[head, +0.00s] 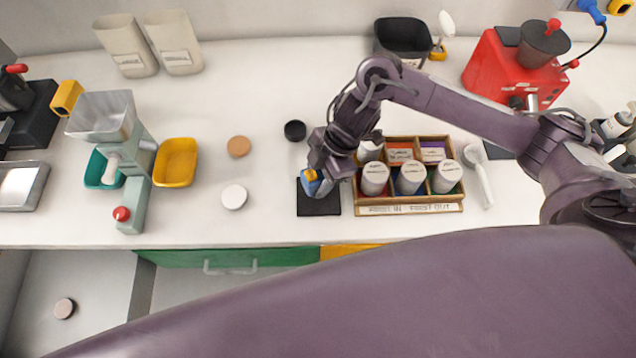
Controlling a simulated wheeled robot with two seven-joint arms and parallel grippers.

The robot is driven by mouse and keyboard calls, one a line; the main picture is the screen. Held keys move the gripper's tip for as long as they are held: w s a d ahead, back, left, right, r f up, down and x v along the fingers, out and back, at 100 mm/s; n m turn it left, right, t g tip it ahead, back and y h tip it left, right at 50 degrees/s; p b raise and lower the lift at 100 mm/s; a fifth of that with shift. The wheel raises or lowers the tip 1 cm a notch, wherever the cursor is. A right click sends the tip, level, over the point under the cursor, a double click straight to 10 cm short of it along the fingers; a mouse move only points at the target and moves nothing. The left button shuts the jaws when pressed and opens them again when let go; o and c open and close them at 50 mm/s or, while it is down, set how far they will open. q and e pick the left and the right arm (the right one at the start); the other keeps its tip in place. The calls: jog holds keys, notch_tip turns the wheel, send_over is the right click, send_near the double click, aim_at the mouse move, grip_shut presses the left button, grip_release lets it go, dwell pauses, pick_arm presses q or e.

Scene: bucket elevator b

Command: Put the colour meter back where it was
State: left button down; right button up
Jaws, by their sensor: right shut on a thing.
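The colour meter (310,177) looks like a small blue block with a yellow part. My right gripper (319,184) is shut on it and partly hides it. It is at the upper edge of a square black pad (319,205) on the white counter; from this angle I cannot tell whether it touches the pad or hangs just above it. My left gripper is not in view.
A wooden divided box (409,199) with several white-lidded jars stands right of the pad. A black round cup (295,130), a tan disc (239,146) and a white disc (234,197) lie to the left. A green drawer front (220,257) is below the counter edge.

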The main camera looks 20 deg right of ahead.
aim_at(318, 186)
notch_tip(318, 186, down, 4)
jog(key=shift+s+r, duration=0.1)
jog(key=shift+r, duration=0.1)
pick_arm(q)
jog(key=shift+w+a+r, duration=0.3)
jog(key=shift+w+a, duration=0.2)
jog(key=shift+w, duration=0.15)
pick_arm(e)
jog(key=shift+f, duration=0.25)
jog(key=shift+f, duration=0.1)
jog(key=o, duration=1.4)
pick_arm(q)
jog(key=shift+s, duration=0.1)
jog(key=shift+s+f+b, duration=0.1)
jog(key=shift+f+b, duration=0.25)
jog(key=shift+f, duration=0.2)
pick_arm(e)
jog(key=v, duration=1.2)
